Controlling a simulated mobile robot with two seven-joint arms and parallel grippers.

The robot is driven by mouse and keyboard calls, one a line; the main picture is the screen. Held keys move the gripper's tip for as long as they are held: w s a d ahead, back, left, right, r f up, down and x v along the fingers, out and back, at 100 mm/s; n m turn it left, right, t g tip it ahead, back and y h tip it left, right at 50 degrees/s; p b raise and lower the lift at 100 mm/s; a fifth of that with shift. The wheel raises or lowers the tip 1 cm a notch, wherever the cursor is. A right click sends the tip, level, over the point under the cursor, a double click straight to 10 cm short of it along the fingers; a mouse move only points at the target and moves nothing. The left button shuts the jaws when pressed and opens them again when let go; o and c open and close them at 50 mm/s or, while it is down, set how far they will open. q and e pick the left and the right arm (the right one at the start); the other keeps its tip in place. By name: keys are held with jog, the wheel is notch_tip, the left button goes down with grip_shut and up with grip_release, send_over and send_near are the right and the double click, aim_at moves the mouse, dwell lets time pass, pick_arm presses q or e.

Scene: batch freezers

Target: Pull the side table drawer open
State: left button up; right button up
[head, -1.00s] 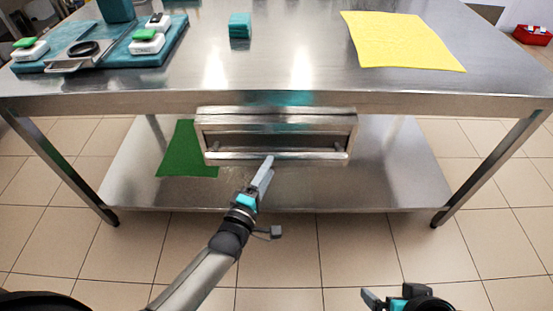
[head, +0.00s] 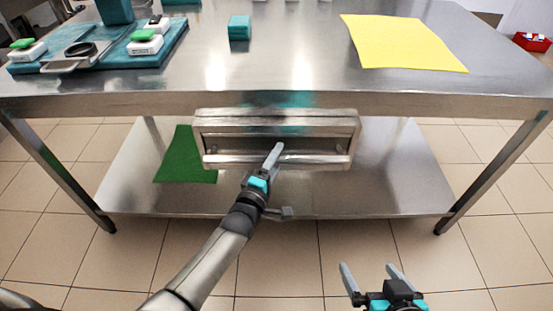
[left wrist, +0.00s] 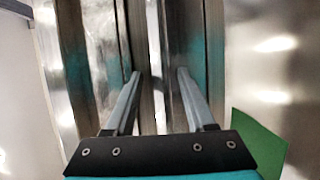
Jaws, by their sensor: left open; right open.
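The side table's steel drawer (head: 277,118) hangs under the middle of the tabletop, with a long horizontal bar handle (head: 320,159) across its front. My left gripper (head: 274,154) is at the handle near its middle, in front of the drawer. In the left wrist view the open fingers (left wrist: 156,85) lie on either side of the handle bar (left wrist: 156,60), which runs up the picture between them. I cannot tell whether either finger touches it. My right gripper (head: 370,272) is open and empty, low in front of the table, apart from the drawer.
The steel tabletop (head: 290,75) holds a yellow sheet (head: 402,42), a teal block (head: 240,27) and a teal tray (head: 170,48) with small devices. A green cloth (head: 185,160) lies on the lower shelf (head: 400,185). The tiled floor in front is clear.

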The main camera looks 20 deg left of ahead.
pick_arm(q)
grip_shut()
dwell(0.4)
dwell(1.0)
